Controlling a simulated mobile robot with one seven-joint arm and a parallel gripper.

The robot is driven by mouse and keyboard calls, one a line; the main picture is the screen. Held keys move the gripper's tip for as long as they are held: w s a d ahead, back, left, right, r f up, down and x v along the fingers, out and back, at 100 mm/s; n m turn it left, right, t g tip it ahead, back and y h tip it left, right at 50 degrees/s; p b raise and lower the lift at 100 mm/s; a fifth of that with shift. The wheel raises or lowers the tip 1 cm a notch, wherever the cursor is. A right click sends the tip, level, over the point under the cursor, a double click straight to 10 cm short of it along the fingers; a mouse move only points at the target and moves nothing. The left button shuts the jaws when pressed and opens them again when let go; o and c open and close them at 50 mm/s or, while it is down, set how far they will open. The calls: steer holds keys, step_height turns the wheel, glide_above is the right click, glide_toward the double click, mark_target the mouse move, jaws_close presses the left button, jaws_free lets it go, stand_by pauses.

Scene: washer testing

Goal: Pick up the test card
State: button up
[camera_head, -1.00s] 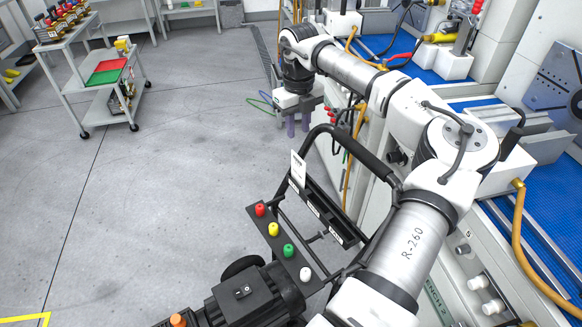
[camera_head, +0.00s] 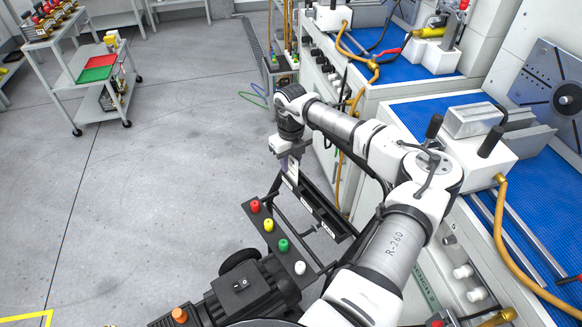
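The test card, a small white upright card (camera_head: 292,170), stands at the far end of a black slotted rack (camera_head: 337,227) in the head view. The fingers and wrist partly hide the card. I cannot tell whether the fingers are closed on it or apart.
A strip with red, yellow, green and white knobs (camera_head: 276,236) lies beside the rack. Workbenches with blue tops (camera_head: 405,65) line the right. A grey trolley (camera_head: 75,99) with red and green trays stands at back left. The floor between is clear.

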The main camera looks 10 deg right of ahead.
jaws_close()
stand_by(0.3)
